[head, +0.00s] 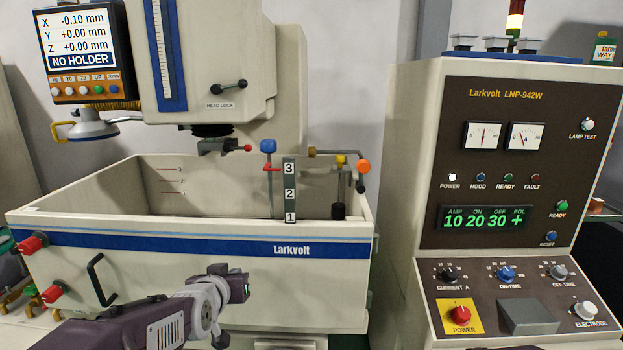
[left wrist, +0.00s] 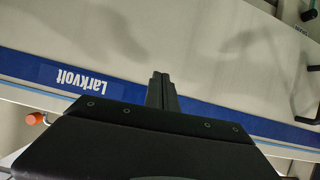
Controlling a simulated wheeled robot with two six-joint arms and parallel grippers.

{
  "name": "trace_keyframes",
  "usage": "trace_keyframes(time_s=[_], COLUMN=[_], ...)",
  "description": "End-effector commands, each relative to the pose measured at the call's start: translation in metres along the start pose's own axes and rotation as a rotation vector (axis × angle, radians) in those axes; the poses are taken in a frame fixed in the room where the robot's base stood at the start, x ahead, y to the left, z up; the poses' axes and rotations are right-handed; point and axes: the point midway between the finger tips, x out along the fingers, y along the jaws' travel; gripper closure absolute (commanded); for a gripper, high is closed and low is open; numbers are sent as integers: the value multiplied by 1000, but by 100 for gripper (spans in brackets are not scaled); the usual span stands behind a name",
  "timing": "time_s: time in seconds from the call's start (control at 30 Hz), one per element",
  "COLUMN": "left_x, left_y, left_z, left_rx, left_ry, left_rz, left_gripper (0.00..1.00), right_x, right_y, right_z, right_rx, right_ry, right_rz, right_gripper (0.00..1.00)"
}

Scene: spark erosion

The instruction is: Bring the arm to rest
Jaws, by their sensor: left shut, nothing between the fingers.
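My left arm (head: 150,325) comes in from the lower left in the head view. Its left gripper (head: 240,287) is in front of the cream tank's front wall (head: 320,270), below the blue stripe with the Larkvolt name. In the left wrist view the gripper fingers (left wrist: 162,90) are together with nothing between them. The tank wall and its blue stripe (left wrist: 60,76) lie beyond the fingertips. I cannot tell the exact gap to the wall. My right gripper is not in view.
A black handle (head: 98,280) and red knobs (head: 32,244) stick out from the tank front at left. The machine head (head: 215,60) hangs above the tank, its display reading NO HOLDER. A control cabinet (head: 520,160) stands at right. A level post (head: 290,190) stands at the tank's rim.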

Motion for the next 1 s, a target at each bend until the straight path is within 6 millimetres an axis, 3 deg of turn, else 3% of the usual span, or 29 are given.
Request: trace_keyframes(time_s=[0.03, 0.13, 0.2, 0.3, 0.4, 0.57, 1.0], left_x=[2, -13, -34, -71, -101, -122, -122], left_y=[-3, -9, -12, -16, -19, -20, -20], left_z=[49, 141, 197, 256, 290, 305, 305], left_rx=[5, 14, 20, 26, 29, 27, 25], left_ry=[-124, -381, -553, -761, -906, -1006, -1006], left_rz=[-4, -12, -17, -25, -33, -40, -41], left_gripper=[100, 100, 100, 100, 100, 100, 100], right_x=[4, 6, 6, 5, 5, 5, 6], right_y=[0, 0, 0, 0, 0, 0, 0], right_z=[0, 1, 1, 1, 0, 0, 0], right_rx=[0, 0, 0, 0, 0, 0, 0], right_ry=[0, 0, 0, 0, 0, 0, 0], right_rz=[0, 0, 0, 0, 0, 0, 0], right_gripper=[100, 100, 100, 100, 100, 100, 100])
